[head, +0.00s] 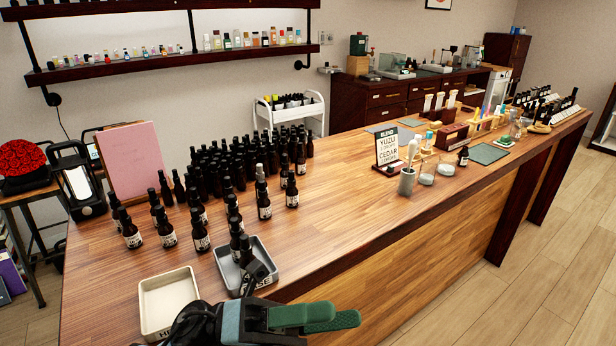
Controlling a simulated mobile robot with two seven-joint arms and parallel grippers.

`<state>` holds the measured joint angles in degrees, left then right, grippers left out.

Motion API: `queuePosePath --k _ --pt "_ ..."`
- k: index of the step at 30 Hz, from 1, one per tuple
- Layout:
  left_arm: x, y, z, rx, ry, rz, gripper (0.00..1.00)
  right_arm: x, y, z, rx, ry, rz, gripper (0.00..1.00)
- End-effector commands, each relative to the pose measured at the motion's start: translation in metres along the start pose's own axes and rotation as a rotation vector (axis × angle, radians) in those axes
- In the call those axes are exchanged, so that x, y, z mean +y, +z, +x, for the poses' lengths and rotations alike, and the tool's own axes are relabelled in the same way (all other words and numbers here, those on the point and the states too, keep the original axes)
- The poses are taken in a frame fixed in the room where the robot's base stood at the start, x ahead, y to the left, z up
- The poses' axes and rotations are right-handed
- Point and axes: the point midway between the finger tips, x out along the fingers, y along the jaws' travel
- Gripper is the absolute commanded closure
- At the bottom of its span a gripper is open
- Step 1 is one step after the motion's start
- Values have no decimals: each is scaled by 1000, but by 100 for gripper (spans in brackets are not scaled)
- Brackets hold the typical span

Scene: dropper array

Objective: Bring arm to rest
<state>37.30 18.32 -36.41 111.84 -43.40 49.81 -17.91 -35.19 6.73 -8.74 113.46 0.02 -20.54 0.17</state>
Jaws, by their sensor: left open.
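My left gripper (326,315) shows at the bottom of the head view, with two green fingers pointing right. It is open, with nothing seen between the fingers. It is in front of the wooden counter's near edge, right of a cream tray (151,326) and below a grey metal tray (223,272). Dark bottles stand at and in the grey tray, and a dark shape partly covers its front. My right gripper is not in view.
Many dark dropper bottles (265,200) stand close together on the counter (350,205). A sign (387,149), a grey cup (407,181) and glass dishes (427,173) stand farther right. The counter between bottles and sign is clear. Open floor (480,310) lies at right.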

Motion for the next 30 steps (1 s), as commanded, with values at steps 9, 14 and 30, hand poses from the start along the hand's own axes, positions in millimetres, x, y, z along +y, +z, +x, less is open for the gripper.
queuePosePath --k 9,14,30 --pt "53 20 -96 -718 -59 -487 47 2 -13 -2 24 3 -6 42" --pt "93 -6 -167 -1075 -65 -736 47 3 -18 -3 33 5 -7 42" --pt "159 -261 -350 -2124 -26 -1436 47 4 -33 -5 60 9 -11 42"
